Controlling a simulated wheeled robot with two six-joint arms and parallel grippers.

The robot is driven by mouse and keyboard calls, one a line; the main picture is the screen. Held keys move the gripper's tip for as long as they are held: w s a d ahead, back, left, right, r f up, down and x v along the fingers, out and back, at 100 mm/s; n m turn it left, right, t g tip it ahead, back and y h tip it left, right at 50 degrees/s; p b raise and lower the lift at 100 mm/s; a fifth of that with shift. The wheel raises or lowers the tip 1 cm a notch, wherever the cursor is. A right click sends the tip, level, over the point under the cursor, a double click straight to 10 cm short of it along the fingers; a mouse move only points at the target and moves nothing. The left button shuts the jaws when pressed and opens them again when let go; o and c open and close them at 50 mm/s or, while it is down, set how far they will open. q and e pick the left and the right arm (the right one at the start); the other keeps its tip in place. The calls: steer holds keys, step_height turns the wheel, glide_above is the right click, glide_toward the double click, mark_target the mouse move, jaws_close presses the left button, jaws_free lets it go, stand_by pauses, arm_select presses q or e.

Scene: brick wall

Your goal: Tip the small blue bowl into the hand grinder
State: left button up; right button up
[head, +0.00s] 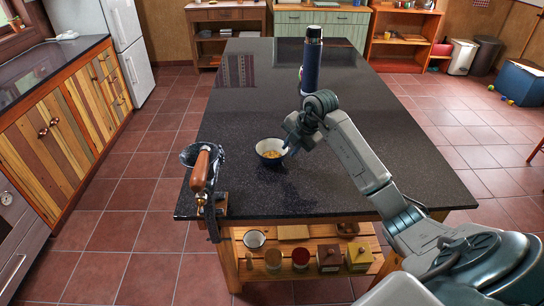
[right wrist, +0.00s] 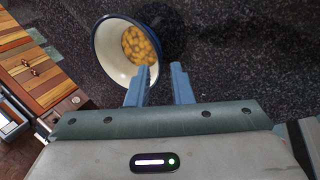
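The small bowl (head: 264,158), white inside with a dark blue rim, sits upright on the dark counter and holds yellowish pieces. In the right wrist view the bowl (right wrist: 107,62) lies at the upper left. My right gripper (head: 290,140) is at the bowl's right rim. Its two fingers (right wrist: 160,86) are apart, the left one overlapping the bowl's rim; I cannot tell whether it touches. The hand grinder (head: 203,180), with a wooden handle and a dark metal body, is at the counter's left front edge. My left gripper is out of view.
A tall dark blue bottle (head: 312,62) stands behind my right arm on the counter (head: 250,110). The counter between bowl and grinder is clear. A shelf (head: 310,274) below holds jars and small boxes.

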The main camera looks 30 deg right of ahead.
steer(key=shift+b+x, duration=1.65)
steer(key=shift+x, duration=0.9)
jaws_close()
steer(key=shift+r, duration=0.1)
steer(key=shift+r+p, duration=2.6)
steer(key=shift+r, duration=0.9)
steer(key=shift+f, duration=0.1)
